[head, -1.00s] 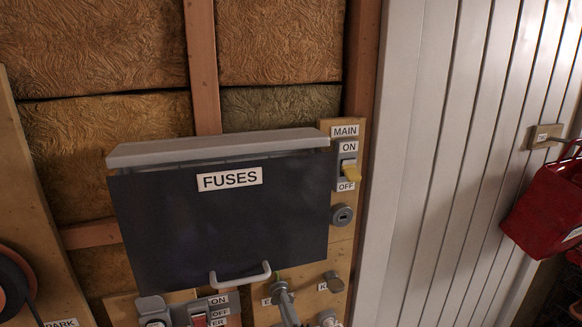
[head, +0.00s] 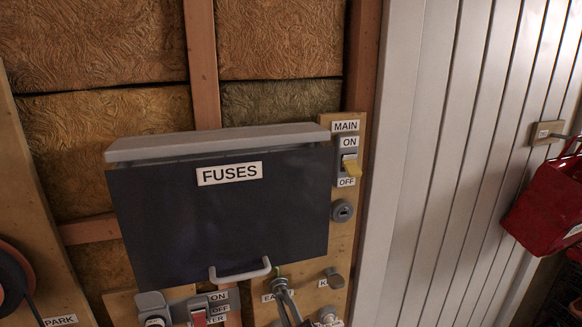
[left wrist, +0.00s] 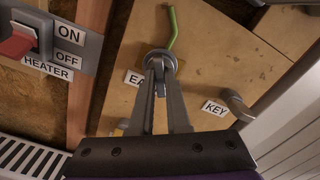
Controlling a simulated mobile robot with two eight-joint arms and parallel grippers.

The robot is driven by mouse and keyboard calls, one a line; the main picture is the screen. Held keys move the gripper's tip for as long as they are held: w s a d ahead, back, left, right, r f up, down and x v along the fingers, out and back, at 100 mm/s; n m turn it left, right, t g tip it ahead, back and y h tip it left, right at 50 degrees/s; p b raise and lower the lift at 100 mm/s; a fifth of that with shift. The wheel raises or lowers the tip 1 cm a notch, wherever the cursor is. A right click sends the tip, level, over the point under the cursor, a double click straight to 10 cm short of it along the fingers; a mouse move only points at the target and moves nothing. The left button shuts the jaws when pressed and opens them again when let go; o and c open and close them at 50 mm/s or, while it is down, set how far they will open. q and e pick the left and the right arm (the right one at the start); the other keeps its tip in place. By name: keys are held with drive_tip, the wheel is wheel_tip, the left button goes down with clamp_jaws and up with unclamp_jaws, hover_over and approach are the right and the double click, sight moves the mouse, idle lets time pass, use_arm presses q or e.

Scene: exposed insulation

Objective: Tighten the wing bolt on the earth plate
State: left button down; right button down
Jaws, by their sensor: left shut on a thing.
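My left gripper (left wrist: 158,80) is shut on the wing bolt (left wrist: 160,88) at the front of the plate, and the fingers hide much of the bolt. In the head view my left gripper (head: 282,290) shows at the bottom, just below the fuse box handle. My right gripper is not in view.
The dark fuse box (head: 220,220) with its handle (head: 240,271) is just above my left gripper. A key knob (left wrist: 238,104) is to its right, and a heater switch (left wrist: 18,40) to its left. A main switch (head: 350,165) and a red container (head: 545,208) are farther right.

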use_arm(q)
drive_tip(key=shift+w+r, duration=0.1)
drive_tip(key=shift+r, duration=0.05)
drive_tip(key=m, duration=0.6)
drive_tip(key=shift+b, duration=0.3)
drive_tip(key=m, duration=0.6)
drive_tip(key=c, duration=0.8)
unclamp_jaws()
drive_tip(key=shift+v, duration=4.55)
